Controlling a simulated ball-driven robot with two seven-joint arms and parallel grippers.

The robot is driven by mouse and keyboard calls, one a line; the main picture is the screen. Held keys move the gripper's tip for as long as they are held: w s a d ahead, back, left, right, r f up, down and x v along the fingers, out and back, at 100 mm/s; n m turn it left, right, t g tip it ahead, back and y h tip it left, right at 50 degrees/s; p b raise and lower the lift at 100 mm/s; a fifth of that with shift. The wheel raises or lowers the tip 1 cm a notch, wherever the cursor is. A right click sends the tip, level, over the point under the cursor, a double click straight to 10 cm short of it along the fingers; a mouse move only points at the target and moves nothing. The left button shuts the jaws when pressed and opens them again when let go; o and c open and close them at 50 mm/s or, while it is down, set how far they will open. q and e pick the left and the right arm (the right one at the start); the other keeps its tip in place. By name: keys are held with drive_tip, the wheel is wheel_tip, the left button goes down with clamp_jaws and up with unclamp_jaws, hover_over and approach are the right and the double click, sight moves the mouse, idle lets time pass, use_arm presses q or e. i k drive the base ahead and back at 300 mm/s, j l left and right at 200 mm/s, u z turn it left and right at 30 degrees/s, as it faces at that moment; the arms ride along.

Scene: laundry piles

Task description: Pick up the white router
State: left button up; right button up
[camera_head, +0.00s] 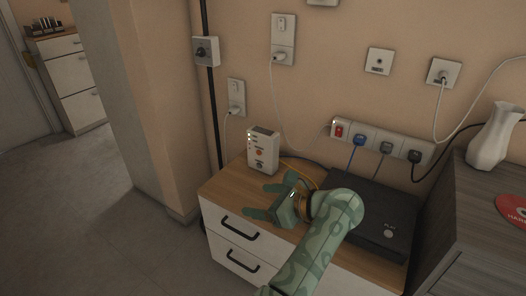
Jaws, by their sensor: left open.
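My left gripper (257,200), patterned green, is open and empty over the cabinet top. It is in front of and below the router in the picture, and its two fingers point left. I see a gap between the fingers and the router. My right gripper is not in view.
A flat black box (385,222) lies right of my gripper. A yellow cable (298,172) runs behind the gripper. A power strip (380,140) with plugs is on the wall. A dark cabinet (490,205) with a white vase (493,138) stands at right. The floor at left is clear.

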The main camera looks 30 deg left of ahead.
sight(265, 140)
drive_tip(key=i, duration=1)
